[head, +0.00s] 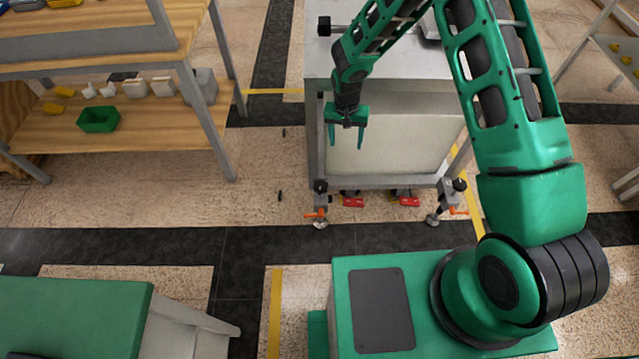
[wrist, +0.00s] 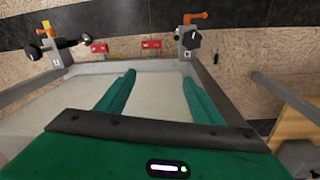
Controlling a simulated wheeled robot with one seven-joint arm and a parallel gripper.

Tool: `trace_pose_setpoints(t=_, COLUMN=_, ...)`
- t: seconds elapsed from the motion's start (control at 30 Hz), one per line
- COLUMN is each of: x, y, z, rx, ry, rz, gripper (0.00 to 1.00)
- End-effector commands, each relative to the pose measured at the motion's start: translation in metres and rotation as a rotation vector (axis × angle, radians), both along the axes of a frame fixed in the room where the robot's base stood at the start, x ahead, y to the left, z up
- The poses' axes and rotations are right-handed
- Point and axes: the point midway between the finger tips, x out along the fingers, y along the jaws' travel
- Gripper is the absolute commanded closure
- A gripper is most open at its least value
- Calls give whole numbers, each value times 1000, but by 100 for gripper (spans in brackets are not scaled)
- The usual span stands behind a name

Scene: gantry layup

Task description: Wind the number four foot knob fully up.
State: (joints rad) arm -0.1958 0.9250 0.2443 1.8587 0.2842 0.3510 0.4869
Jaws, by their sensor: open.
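Two levelling feet show at the lower corners of the grey frame. In the head view, the left foot has a black knob (head: 320,186) and an orange part; the right foot has a black knob (head: 460,184). In the wrist view the sides swap, with one knob at the right (wrist: 191,40) and one at the left (wrist: 48,30). Small plates below them carry marks too small to read, so I cannot tell which is number four. My gripper (head: 346,145) is open and empty, pointing down at the frame's front, above and apart from the feet. Its fingers also show in the wrist view (wrist: 160,88).
Red caster pedals (head: 353,202) sit low between the feet. A wooden bench (head: 120,140) with a green bin (head: 98,119) stands at the left. A pale panel (head: 390,140) fills the frame behind my gripper. The floor before the feet is clear.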

Motion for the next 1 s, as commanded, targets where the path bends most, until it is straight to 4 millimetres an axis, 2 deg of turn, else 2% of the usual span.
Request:
trace_pose_setpoints(t=0.03, x=-5, y=17, z=-23, rx=11, ry=9, rz=6, gripper=39)
trace_pose_setpoints(t=0.1, x=-10, y=37, z=-49, rx=27, ry=12, rz=5, gripper=39)
trace_pose_setpoints(t=0.2, x=-18, y=59, z=-78, rx=44, ry=15, rz=1, gripper=39)
trace_pose_setpoints(t=0.33, x=-25, y=77, z=-100, rx=59, ry=18, rz=-3, gripper=39)
trace_pose_setpoints(t=0.57, x=-28, y=84, z=-120, rx=66, ry=19, rz=-6, gripper=39)
trace_pose_setpoints(t=1.0, x=-29, y=83, z=-191, rx=65, ry=21, rz=-6, gripper=39)
